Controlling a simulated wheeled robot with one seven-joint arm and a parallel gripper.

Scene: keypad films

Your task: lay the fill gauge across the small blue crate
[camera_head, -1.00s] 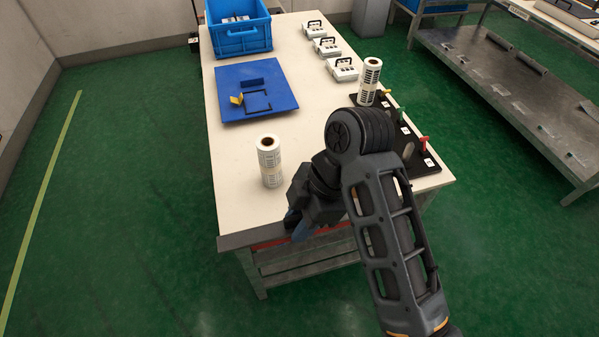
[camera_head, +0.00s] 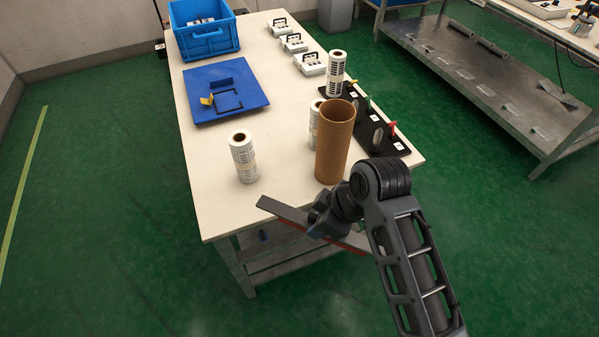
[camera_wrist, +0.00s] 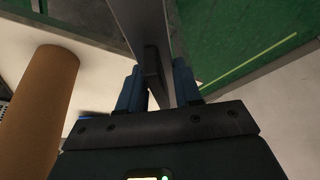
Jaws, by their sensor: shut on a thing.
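The fill gauge, a long flat grey bar (camera_head: 283,213), is held near the table's front edge and slants down to the right in the head view. Its far end past my gripper looks reddish. My gripper (camera_head: 320,222) is shut on it. In the wrist view the grey bar (camera_wrist: 147,30) stands between the blue fingers of my gripper (camera_wrist: 160,88). The blue crate (camera_head: 207,42) stands at the far left end of the table, well away from my gripper, with some white items inside.
A brown tube (camera_head: 335,145) stands upright close to my arm, also in the wrist view (camera_wrist: 42,110). White label rolls (camera_head: 243,158) stand nearby. A blue board (camera_head: 245,98), white cases (camera_head: 312,64) and a black rack (camera_head: 395,147) occupy the table (camera_head: 215,205). Its front-left corner is clear.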

